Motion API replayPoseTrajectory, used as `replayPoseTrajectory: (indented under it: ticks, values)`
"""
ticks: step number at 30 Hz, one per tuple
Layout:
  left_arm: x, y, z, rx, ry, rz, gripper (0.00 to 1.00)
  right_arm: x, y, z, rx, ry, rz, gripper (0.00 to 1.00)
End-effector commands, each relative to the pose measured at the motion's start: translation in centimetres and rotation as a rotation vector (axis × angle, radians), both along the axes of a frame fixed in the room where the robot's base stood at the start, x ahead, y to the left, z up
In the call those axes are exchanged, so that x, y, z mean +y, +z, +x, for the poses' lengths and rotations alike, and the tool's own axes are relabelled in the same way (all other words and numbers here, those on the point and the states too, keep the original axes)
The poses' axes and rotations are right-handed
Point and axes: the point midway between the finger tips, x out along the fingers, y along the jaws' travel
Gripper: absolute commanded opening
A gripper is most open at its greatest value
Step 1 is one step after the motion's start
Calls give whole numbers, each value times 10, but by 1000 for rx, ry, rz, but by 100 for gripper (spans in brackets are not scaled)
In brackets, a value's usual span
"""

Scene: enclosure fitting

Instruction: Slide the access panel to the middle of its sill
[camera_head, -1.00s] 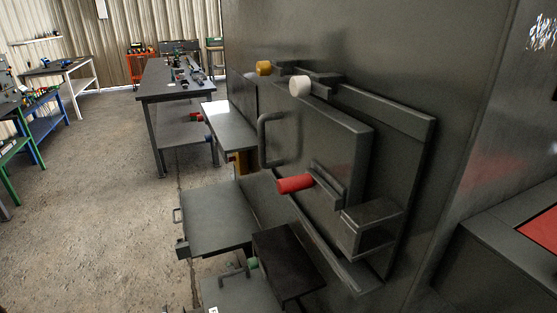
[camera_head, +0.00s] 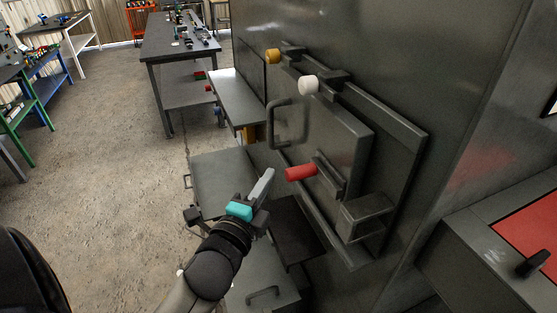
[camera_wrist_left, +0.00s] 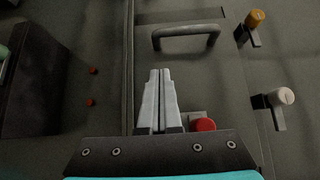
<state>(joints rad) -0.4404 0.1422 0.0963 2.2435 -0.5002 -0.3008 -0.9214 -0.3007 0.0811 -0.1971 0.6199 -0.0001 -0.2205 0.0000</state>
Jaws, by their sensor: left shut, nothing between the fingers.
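The access panel (camera_head: 340,135) is a dark grey upright plate in a frame on the big grey cabinet wall. It has a dark bar handle (camera_head: 274,122) at its left edge, also seen in the wrist view (camera_wrist_left: 186,32). A red knob (camera_head: 300,173) is low in front of the panel; a white knob (camera_head: 308,85) and a yellow knob (camera_head: 273,56) are at its top. The sill (camera_head: 335,246) runs slanting below the panel. My left gripper (camera_head: 269,173) is shut and empty, left of the red knob and below the handle, apart from both. My right gripper is not in view.
A box-like bracket (camera_head: 366,215) juts out at the panel's lower right. Grey flaps or drawers (camera_head: 225,175) stick out below left, with a dark block (camera_head: 295,232) beside them. A red-topped unit (camera_head: 530,240) stands at right.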

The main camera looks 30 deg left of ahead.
Motion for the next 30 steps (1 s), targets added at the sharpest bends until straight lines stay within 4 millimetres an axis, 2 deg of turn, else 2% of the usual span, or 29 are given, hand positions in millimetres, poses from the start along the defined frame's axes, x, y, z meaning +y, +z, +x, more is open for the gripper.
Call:
replayPoseTrajectory:
  ticks: [5,18,24,30]
  values:
    - [3,2,17,-4,-1,2,0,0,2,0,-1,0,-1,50]
    - [14,1,79,-2,0,-1,0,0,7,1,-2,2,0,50]
    - [16,0,93,-1,-1,-3,0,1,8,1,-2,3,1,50]
    - [16,0,97,0,-1,-3,0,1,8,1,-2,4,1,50]
